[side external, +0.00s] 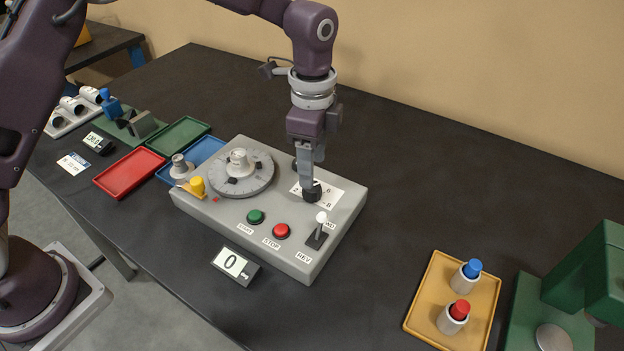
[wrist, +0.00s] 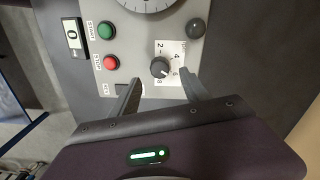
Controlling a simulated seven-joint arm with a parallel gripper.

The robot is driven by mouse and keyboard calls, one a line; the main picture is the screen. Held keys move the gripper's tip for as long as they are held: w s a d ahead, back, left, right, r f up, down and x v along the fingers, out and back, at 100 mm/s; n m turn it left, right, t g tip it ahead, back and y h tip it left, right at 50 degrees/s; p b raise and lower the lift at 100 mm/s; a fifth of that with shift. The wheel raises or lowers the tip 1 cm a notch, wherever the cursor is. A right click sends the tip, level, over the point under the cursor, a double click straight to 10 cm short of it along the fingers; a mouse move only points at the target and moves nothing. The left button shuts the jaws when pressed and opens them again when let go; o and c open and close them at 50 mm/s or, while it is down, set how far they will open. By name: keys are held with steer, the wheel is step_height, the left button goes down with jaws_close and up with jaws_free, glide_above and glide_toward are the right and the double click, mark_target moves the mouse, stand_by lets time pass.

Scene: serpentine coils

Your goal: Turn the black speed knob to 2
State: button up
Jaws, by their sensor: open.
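The black speed knob (side external: 313,196) sits on a white scale card (side external: 329,192) at the back right of the grey control box. In the wrist view the round knob (wrist: 160,67) shows beside printed numbers, among them 2, 4 and 6, on the card (wrist: 172,49). Its pointer mark is too small to read surely. My gripper (side external: 311,183) points down right at the knob. In the wrist view my gripper (wrist: 161,76) is open, one finger to each side of the knob, with gaps showing. I cannot tell whether the fingertips reach down around it.
The box (side external: 230,222) also carries a grey dial plate (side external: 262,180), a green button (side external: 256,216), a red button (side external: 281,231) and a white-tipped lever (side external: 321,218). A display (side external: 232,262) in front reads 0. A yellow tray (side external: 424,309) stands at the right.

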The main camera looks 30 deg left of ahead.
mark_target(312, 191)
step_height(312, 191, down, 5)
steer(key=shift+f, duration=0.1)
steer(key=shift+c, duration=0.4)
jaws_close()
